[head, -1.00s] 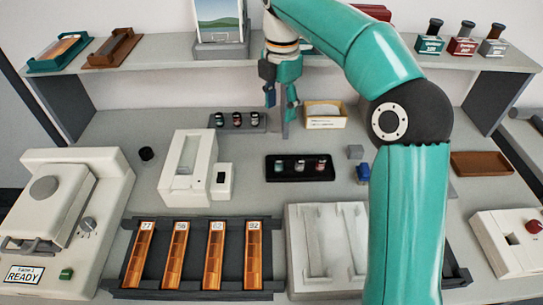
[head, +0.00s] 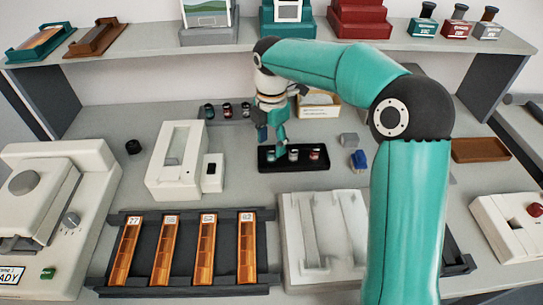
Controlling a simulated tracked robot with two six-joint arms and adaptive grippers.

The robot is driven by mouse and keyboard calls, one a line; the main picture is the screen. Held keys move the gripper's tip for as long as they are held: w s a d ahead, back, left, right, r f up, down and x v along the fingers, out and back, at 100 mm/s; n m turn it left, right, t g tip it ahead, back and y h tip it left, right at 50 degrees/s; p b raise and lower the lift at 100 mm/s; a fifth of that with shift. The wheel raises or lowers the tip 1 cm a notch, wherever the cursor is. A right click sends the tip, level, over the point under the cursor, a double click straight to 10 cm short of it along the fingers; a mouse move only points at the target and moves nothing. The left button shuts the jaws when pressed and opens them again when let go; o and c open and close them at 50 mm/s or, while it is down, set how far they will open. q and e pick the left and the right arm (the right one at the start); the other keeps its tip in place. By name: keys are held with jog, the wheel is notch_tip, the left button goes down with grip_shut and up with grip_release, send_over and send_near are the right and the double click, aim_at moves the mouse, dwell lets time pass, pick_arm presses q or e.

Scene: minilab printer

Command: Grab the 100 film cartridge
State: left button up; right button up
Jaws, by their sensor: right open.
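A black tray (head: 322,167) in the middle of the bench holds small film cartridges in a row: a left one (head: 270,155), a middle one (head: 293,155) and a right one (head: 315,153). Their labels are too small to read, so I cannot tell which is the 100. My right gripper (head: 272,139) is open, pointing down over the left end of the tray, above or just behind the left cartridge. I cannot tell whether it touches. A dark rack (head: 250,116) behind holds similar small cartridges (head: 228,110). My left gripper is not in view.
A white device (head: 176,160) stands left of the tray. A grey block (head: 349,139) and a blue item (head: 359,160) lie to its right. Orange strips (head: 164,250) in a dark holder and a white plate (head: 325,235) are in front. A box (head: 318,105) stands behind.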

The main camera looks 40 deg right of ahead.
notch_tip(320, 180, down, 2)
jog(key=shift+f, duration=0.1)
jog(key=c, duration=0.9)
